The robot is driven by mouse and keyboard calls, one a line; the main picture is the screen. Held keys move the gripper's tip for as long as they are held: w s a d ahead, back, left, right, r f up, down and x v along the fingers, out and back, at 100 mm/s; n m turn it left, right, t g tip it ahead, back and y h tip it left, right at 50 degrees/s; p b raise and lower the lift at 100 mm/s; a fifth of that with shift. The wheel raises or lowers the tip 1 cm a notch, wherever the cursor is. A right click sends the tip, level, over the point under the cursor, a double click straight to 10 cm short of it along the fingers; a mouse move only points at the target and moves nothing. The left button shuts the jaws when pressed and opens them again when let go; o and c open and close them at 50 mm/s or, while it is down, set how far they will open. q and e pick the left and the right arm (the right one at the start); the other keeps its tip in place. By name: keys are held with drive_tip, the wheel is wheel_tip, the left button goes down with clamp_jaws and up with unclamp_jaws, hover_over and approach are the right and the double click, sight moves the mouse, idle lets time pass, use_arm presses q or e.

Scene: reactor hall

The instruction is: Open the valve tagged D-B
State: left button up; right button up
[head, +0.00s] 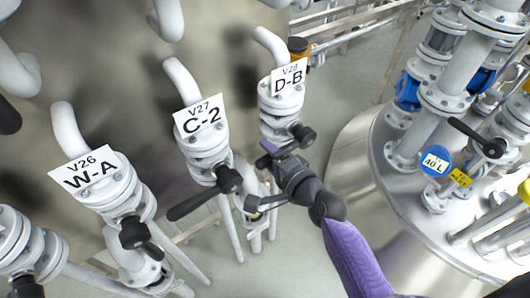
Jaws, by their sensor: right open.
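The valve tagged D-B (278,108) is a white flanged valve on a white pipe, with its white tag "V28 D-B" (288,79) facing me. Its black handle hub (303,134) shows on the right side of the body. The rest of its handle is hard to make out behind my gripper. My right gripper (259,176) is open just below the hub, its fingers pointing left with a gap between them. I cannot tell whether it touches the handle. My left gripper is out of view.
Valve C-2 (205,145) stands close to the left, its black lever (190,205) reaching down-left. Valve W-A (118,192) is farther left. A large metal vessel (372,150) with pipes and a black-handled valve (493,147) fills the right. Grey floor (350,75) shows between.

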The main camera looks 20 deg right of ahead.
drive_tip(key=shift+w+a+f, duration=0.15)
drive_tip(key=shift+w+a, duration=0.1)
drive_tip(key=shift+w, duration=0.3)
clamp_jaws()
idle(1.0)
